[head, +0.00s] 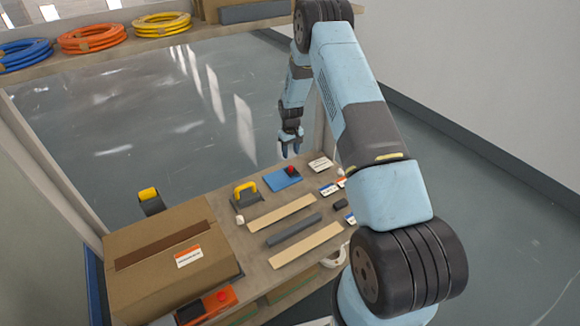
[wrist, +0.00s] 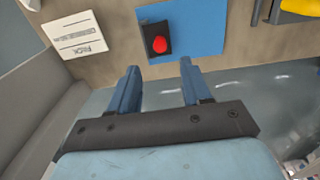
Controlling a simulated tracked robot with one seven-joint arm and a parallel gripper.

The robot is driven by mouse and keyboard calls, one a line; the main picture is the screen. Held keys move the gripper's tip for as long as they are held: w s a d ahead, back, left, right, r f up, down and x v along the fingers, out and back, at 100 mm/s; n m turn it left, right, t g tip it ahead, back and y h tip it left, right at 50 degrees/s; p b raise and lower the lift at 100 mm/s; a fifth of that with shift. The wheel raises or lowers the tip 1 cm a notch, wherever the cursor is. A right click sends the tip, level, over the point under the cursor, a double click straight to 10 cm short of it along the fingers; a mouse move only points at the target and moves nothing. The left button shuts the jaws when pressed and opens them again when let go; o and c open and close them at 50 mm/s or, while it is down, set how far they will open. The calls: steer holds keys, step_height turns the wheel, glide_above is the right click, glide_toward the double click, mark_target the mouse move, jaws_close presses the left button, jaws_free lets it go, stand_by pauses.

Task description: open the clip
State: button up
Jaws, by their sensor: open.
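My gripper (head: 290,153) is open and empty near the bench's far edge. In the wrist view its two blue fingers (wrist: 157,78) are apart, with the blue plate (wrist: 205,35) beyond their tips. This plate carries a black block with a red knob (wrist: 159,45); the knob also shows in the head view (head: 291,170). To its left in the head view is a dark piece with a yellow handle (head: 246,188), partly cut off in the wrist view (wrist: 300,7). I cannot tell for sure which fitting is the clip. The fingers touch neither.
A labelled cardboard box (head: 160,262) fills the bench's left side. Pale strips (head: 283,213) and a dark bar (head: 294,230) lie in front of the plate. A white label card (head: 320,165) lies right of it. Coiled hoses (head: 92,38) sit on an upper shelf.

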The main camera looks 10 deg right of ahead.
mark_target(291, 166)
step_height(291, 166, down, 9)
steer(key=shift+r, duration=0.1)
stand_by(0.3)
steer(key=shift+c, duration=0.4)
jaws_close()
